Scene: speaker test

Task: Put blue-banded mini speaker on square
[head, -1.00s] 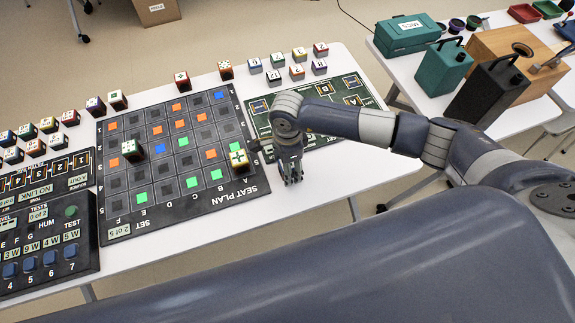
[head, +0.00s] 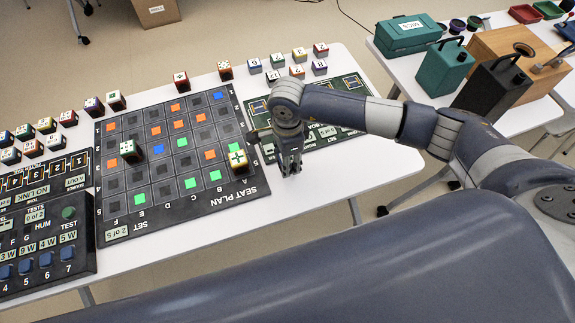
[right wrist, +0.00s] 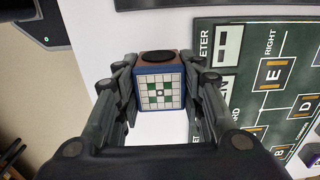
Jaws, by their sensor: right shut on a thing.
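The mini speaker with blue edging (right wrist: 160,88) is between my right gripper's fingers in the right wrist view. It has a brownish top with a dark round disc and a pale grid face with green cells. My right gripper (head: 290,166) points down over the white table, between the two boards in the head view. It is shut on the speaker, which the fingers largely hide there. The dark seat plan board (head: 187,205) has orange, green and blue squares. The green board (head: 311,146) has outlined squares and is partly behind my arm. Which square is meant is unclear. My left gripper is not in view.
A white-green cube (head: 131,151) and a yellow-edged cube (head: 238,160) stand on the seat plan. Several small cubes line the table's back. A dark console (head: 40,262) lies left. Bare white table (head: 318,187) shows near my gripper. Cases stand on another table.

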